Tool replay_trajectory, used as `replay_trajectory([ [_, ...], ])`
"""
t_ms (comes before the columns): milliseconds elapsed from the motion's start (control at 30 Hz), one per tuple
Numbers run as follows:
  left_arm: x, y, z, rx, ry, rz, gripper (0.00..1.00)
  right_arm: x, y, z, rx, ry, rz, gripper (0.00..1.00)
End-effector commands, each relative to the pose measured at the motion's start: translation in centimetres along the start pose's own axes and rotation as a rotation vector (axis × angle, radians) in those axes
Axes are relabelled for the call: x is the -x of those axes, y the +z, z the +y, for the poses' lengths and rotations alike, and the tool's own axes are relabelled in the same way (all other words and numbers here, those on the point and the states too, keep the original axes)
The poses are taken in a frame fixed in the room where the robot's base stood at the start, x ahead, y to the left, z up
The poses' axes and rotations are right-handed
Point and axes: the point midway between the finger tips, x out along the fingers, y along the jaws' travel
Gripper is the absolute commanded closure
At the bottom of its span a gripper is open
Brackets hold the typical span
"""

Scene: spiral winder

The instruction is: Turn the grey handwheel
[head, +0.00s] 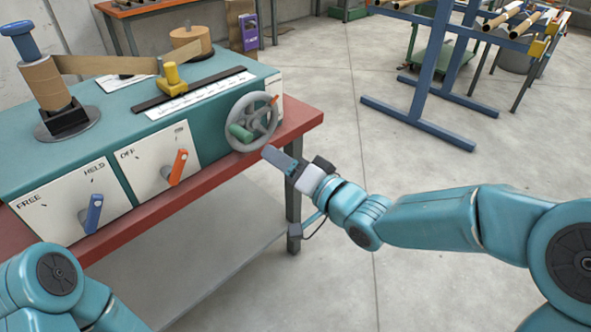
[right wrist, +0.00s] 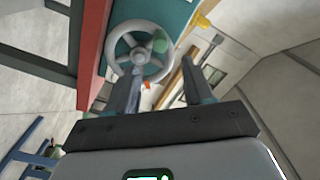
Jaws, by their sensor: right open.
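The grey handwheel (head: 251,122) is mounted on the right part of the front of the teal winder. It has spokes and a green handle (head: 241,133) at its lower left in the head view. My right gripper (head: 268,151) is just below and to the right of the wheel, pointing at it. In the right wrist view the wheel (right wrist: 139,52) lies beyond the fingers, with the green handle (right wrist: 159,44) at its upper right. The right fingers (right wrist: 158,80) are apart with nothing between them. My left arm shows at the lower left; its gripper is out of view.
The teal winder (head: 110,135) stands on a red-edged bench (head: 300,120). Its front has an orange lever (head: 178,167) and a blue lever (head: 94,212). A spool of tan strip (head: 45,82) is on top. A blue rack (head: 445,60) stands behind on open floor.

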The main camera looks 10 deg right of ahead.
Motion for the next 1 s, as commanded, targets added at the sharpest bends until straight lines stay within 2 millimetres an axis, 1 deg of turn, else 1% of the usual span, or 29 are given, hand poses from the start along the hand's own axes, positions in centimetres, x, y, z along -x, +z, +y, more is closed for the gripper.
replay_trajectory([
  [33, 0.0, 0.0, 0.0, 0.0, 0.0, 0.0, 1.0, 1.1, -0.1, 0.0, 0.0, 0.001, 0.002, 0.48],
  [100, 0.0, 0.0, 0.0, 0.0, 0.0, 0.0, 1.0, 2.2, -0.1, 0.0, 0.0, 0.0, 0.002, 0.48],
  [233, 0.1, 0.0, 0.0, 0.0, 0.0, 0.0, 1.0, 3.6, 0.0, 0.0, 0.0, 0.0, 0.001, 0.48],
  [400, 0.1, 0.0, 0.0, 0.0, 0.0, 0.0, 1.0, 4.0, 0.0, 0.0, -0.001, -0.001, 0.0, 0.48],
  [800, 0.1, 0.0, 0.0, 0.0, 0.0, 0.0, 1.0, 4.0, -0.1, 0.2, -0.002, 0.004, 0.002, 0.48],
  [867, 0.0, 0.0, 0.0, 0.0, 0.0, 0.0, 1.0, 4.0, 0.2, 1.3, -0.013, 0.023, -0.003, 0.48],
  [933, 0.0, 0.0, 0.0, 0.0, 0.0, 0.0, 1.0, 3.8, 1.5, 3.9, -0.046, 0.067, -0.028, 0.48],
  [967, 0.0, 0.0, 0.0, 0.0, 0.0, 0.0, 1.0, 3.8, 2.5, 5.4, -0.069, 0.094, -0.046, 0.48],
  [1000, 0.0, 0.0, 0.0, 0.0, 0.0, 0.0, 1.0, 3.9, 4.1, 7.8, -0.11, 0.139, -0.07, 0.48],
])
